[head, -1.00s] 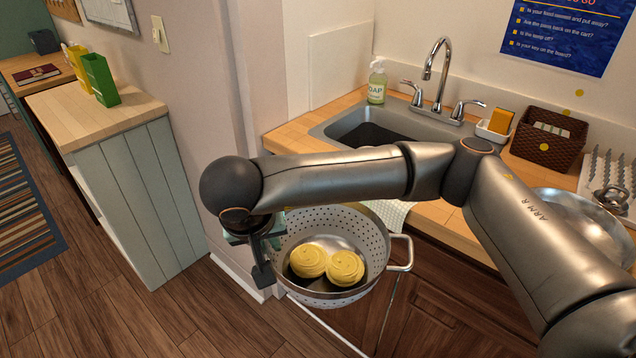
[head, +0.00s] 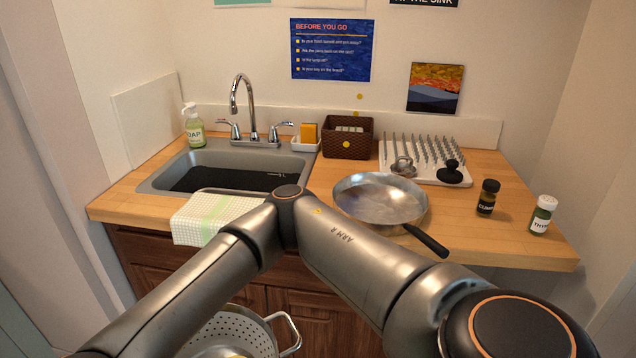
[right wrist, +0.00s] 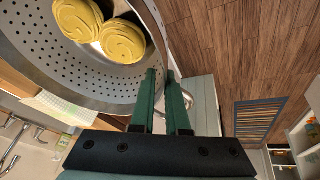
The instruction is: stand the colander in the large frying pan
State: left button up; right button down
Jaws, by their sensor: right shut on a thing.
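The colander (head: 252,328) is a perforated metal bowl with loop handles, partly cut off at the bottom of the head view. It hangs in front of the counter, below its top. In the right wrist view the colander (right wrist: 38,48) holds two yellow coiled nests (right wrist: 122,40). My right gripper (right wrist: 166,76) is shut on the colander at its rim; the exact grip is partly hidden. The large frying pan (head: 375,203) sits on the counter right of the sink, its black handle pointing front right. It looks empty. My left gripper is in neither view.
The sink (head: 225,180) is at the left, with a checked cloth (head: 205,222) over its front edge. A brown basket (head: 347,140) and a spiked drying rack (head: 430,165) stand behind the pan. Two spice jars, one dark (head: 487,198) and one green (head: 542,215), stand at the right.

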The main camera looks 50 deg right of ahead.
aim_at(378, 205)
jog(key=k+l, duration=0.25)
jog(key=l, duration=0.15)
jog(key=k+l, duration=0.25)
jog(key=l, duration=0.15)
jog(key=k+l, duration=0.25)
jog(key=k+l+z, duration=0.1)
jog(key=k+l, duration=0.15)
jog(key=l, duration=0.25)
